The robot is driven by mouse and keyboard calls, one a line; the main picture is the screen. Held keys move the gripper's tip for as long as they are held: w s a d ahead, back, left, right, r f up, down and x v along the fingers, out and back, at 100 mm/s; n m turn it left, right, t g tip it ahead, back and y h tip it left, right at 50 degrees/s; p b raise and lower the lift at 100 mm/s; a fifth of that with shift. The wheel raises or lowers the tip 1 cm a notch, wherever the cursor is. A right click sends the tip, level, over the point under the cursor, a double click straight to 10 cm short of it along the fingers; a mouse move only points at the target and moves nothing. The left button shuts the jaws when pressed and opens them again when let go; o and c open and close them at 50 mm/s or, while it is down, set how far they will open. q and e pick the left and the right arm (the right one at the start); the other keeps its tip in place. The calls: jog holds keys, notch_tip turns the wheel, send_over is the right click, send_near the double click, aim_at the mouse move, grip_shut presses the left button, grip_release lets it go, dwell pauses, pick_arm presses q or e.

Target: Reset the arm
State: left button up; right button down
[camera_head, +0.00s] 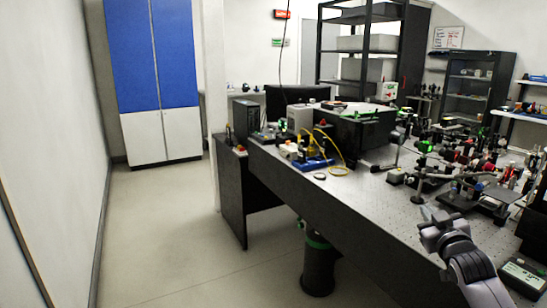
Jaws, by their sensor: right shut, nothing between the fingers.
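My right arm comes in from the lower right corner. Its gripper (432,213) is shut and empty, over the front edge of the optical bench (300,190). The fingers point up and away toward the bench parts, and I cannot tell how high above the surface they are. My left gripper and left arm are not in view.
Optical mounts (460,150) crowd the bench's right side. A black box (355,130) and a blue-based device (313,162) stand further left. Open floor (165,230) lies left, before a blue-and-white cabinet (155,70).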

jog(key=s+a+f+g+y, duration=0.1)
jog(key=s+a+f+g, duration=0.1)
jog(key=s+a+f, duration=0.6)
jog(key=s+a+f+g+y, duration=0.15)
jog(key=s+f, duration=0.45)
jog(key=f, duration=0.6)
jog(key=s+a+f+g, duration=0.1)
jog(key=s+a+f, duration=0.1)
jog(key=s, duration=0.6)
jog(key=s+a+f+g+y, duration=0.1)
jog(key=s+a+f, duration=0.2)
jog(key=s, duration=0.5)
jog(key=s+a+f+g, duration=0.2)
jog(key=s+f, duration=0.3)
jog(key=s, duration=0.3)
jog(key=shift+a+m, duration=0.3)
jog(key=shift+y, duration=0.25)
